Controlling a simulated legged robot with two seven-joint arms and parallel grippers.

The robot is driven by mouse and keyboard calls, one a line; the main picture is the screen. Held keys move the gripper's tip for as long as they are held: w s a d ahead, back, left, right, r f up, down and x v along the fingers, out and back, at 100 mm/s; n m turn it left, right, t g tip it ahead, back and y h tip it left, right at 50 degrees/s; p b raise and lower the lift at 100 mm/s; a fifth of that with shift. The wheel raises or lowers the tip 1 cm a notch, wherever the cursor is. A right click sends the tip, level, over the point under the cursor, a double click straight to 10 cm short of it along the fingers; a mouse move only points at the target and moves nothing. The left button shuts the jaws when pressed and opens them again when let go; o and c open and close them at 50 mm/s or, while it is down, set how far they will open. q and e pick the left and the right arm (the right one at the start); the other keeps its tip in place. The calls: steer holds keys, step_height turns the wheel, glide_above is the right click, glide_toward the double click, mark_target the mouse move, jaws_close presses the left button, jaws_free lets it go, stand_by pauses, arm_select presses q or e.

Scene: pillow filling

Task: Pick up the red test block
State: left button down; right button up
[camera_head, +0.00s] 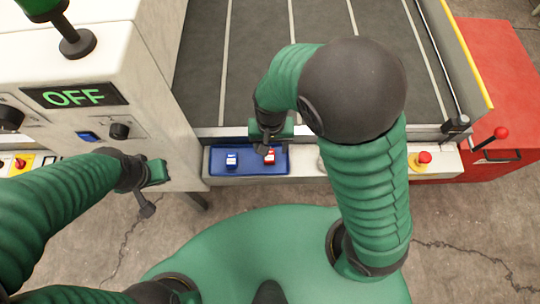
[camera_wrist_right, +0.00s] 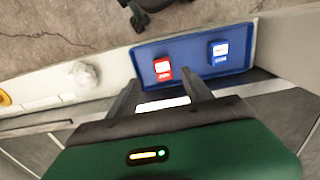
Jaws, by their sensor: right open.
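The red test block (camera_head: 270,156), red with a white top part, lies on the right half of the blue tray (camera_head: 222,170). It also shows in the right wrist view (camera_wrist_right: 162,70), just beyond the fingertips. My right gripper (camera_head: 268,148) is over the tray at the red block, partly covering it in the head view. In the wrist view its two fingers (camera_wrist_right: 160,88) are apart with nothing held between them. My left gripper (camera_head: 148,205) hangs at the left, away from the tray; its finger gap is not clear.
A blue-and-white block (camera_head: 232,160) lies on the tray left of the red one. The conveyor belt (camera_head: 240,60) is behind. A white machine with an OFF display (camera_head: 75,96) stands left. A red button (camera_head: 424,158) and a red lever (camera_head: 500,133) are right.

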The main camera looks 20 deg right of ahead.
glide_above(269, 155)
steer(key=f, duration=0.4)
steer(key=shift+s+a+f+b, duration=0.1)
steer(key=shift+s+f+b, duration=0.15)
steer(key=shift+f+b, duration=0.15)
step_height(269, 155, down, 4)
steer(key=shift+w+r+b, duration=0.1)
steer(key=shift+w+b, duration=0.05)
steer(key=shift+b, duration=0.5)
steer(key=shift+w+d+f, duration=0.2)
steer(key=shift+f, duration=0.2)
steer(key=shift+s+r, duration=0.1)
steer(key=c, duration=0.4)
arm_select(q)
steer(key=x, duration=0.3)
steer(key=shift+a, duration=0.2)
arm_select(e)
jaws_close()
